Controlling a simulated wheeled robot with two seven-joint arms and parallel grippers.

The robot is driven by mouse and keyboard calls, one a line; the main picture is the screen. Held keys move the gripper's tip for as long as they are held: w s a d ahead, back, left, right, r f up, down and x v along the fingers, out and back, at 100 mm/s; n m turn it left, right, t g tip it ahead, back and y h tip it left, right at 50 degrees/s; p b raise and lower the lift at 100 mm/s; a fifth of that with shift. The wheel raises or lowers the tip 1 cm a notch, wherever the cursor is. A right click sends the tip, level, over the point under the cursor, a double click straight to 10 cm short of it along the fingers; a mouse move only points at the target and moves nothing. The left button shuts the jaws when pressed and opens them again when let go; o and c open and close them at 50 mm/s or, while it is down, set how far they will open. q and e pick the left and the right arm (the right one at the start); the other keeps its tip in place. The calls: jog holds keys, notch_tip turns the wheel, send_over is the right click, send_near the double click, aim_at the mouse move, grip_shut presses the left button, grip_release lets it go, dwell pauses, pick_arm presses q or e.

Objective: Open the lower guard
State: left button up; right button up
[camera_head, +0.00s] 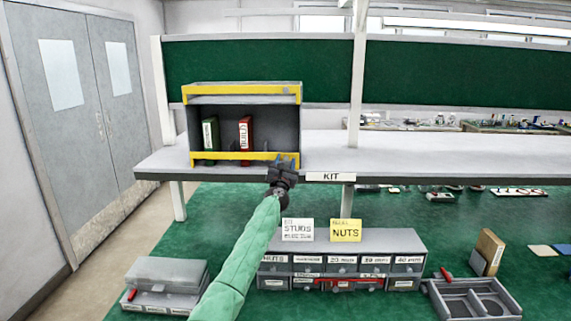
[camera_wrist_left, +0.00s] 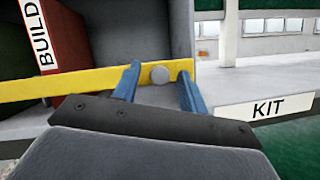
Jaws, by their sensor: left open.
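The lower guard (camera_head: 228,156) is a yellow bar across the bottom front of a grey open-fronted box (camera_head: 292,125) on the shelf. In the left wrist view the lower guard (camera_wrist_left: 85,84) carries a round grey knob (camera_wrist_left: 159,75) near its right end. My left gripper (camera_head: 286,161) is at that end of the bar. Its blue fingers (camera_wrist_left: 158,74) are open, one on each side of the knob. I cannot tell if they touch it. A second yellow bar, the upper guard (camera_head: 240,90), runs along the box top. My right gripper is not in view.
A green binder (camera_head: 210,134) and a red BUILD binder (camera_head: 245,133) stand inside the box behind the bar. A KIT label (camera_head: 331,177) is on the shelf edge. Labelled drawers (camera_head: 342,262) stand below. The shelf (camera_head: 450,147) right of the box is clear.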

pick_arm(q)
jog(key=shift+r, duration=0.1)
jog(key=shift+c, duration=0.2)
grip_shut()
